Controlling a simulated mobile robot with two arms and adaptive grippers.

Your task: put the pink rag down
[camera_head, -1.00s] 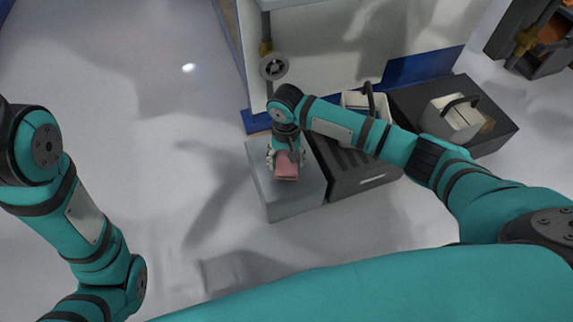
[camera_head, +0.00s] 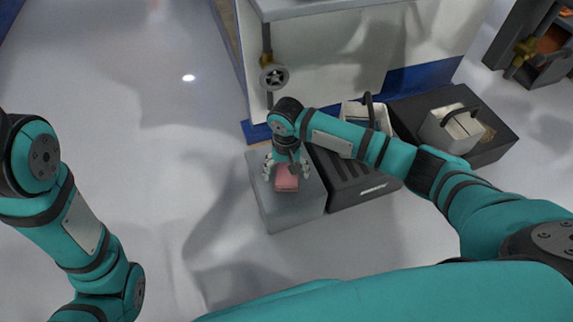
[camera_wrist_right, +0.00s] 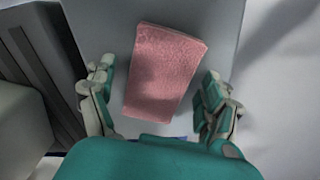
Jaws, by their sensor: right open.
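The pink rag (camera_head: 287,178) lies folded on top of a grey box (camera_head: 289,212) in the head view. The right wrist view shows the rag (camera_wrist_right: 164,70) lying flat and slightly tilted on the grey surface (camera_wrist_right: 105,28). My right gripper (camera_head: 287,172) is over the rag. Its fingers (camera_wrist_right: 160,103) are spread on both sides of the rag, with gaps between them and its edges. The left arm comes in at the left of the head view, but its gripper is out of frame.
A dark slotted crate (camera_head: 352,181) stands right beside the grey box. A dark platform (camera_head: 492,150) farther right carries a light container (camera_head: 452,128) with a black handle. A white cabinet with a blue base (camera_head: 340,60) stands behind. Floor at left is clear.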

